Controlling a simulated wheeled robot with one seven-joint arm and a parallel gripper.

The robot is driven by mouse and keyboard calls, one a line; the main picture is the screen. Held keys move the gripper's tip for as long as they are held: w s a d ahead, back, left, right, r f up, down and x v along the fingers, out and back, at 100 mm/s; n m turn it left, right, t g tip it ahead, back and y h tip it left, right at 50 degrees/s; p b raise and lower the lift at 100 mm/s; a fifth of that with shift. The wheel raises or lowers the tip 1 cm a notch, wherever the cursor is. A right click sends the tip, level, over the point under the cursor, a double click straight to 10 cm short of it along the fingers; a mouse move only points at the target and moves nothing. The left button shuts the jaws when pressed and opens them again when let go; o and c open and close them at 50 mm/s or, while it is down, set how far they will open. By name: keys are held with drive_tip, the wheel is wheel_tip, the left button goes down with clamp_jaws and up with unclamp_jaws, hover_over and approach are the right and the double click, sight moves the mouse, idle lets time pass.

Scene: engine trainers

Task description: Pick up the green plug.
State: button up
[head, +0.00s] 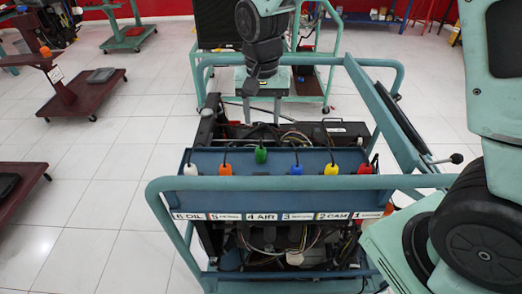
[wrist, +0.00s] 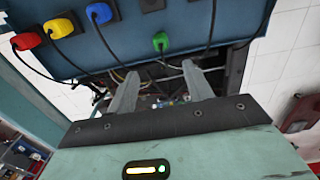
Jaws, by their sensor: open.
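My gripper (head: 262,112) is open and empty, pointing down behind the panel over the engine bay. In the wrist view its two fingers (wrist: 160,75) are spread apart, and the plug is clear of both.
White (head: 191,169), orange (head: 225,169), blue (head: 296,169), yellow (head: 331,168) and red (head: 364,168) plugs share the panel. A teal tube frame (head: 300,183) surrounds the trainer. Cables and engine parts lie under my gripper. A maroon stand (head: 68,95) is at left on open tiled floor.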

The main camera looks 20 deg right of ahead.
sight(261, 148)
wheel_tip(261, 148, down, 7)
drive_tip(key=shift+a+p, duration=0.15)
drive_tip(key=shift+p, duration=0.4)
drive_tip(key=f, duration=0.1)
drive_tip(key=f+p, duration=0.1)
drive_tip(key=f, duration=0.2)
drive_tip(key=shift+s+f+p, duration=0.1)
drive_tip(key=shift+s+p, duration=0.15)
drive_tip(key=shift+p, duration=0.15)
drive_tip(key=shift+f, duration=0.65)
clamp_jaws()
